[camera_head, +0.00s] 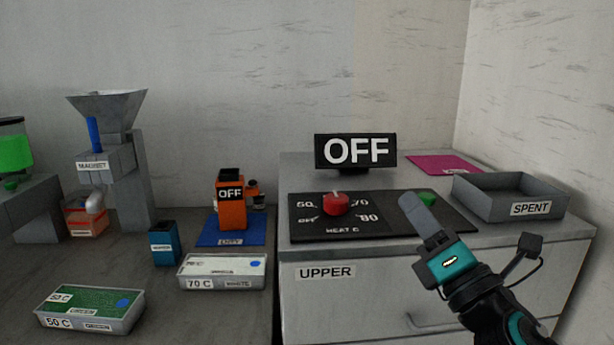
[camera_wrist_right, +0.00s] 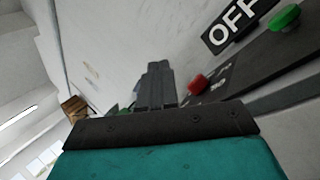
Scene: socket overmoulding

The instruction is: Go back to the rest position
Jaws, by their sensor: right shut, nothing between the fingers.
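My right gripper (camera_head: 416,208) is shut and empty. It is raised in front of the grey cabinet in the head view, its grey fingers pointing up and to the left over the black control panel. The shut fingers also show in the right wrist view (camera_wrist_right: 156,85). The black panel (camera_head: 300,232) has a red knob (camera_head: 336,204) and a green button (camera_head: 427,197), and the fingers appear between them in the picture. I cannot tell how far above the panel they are. My left gripper is not in view.
A black OFF sign (camera_head: 355,151) stands behind the panel. A grey SPENT tray (camera_head: 507,195) and a magenta mat (camera_head: 443,163) lie on the cabinet. On the left table are a green tray (camera_head: 90,309), a white tray (camera_head: 222,271), a blue container (camera_head: 164,244), an orange device (camera_head: 231,205) and a hopper machine (camera_head: 107,160).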

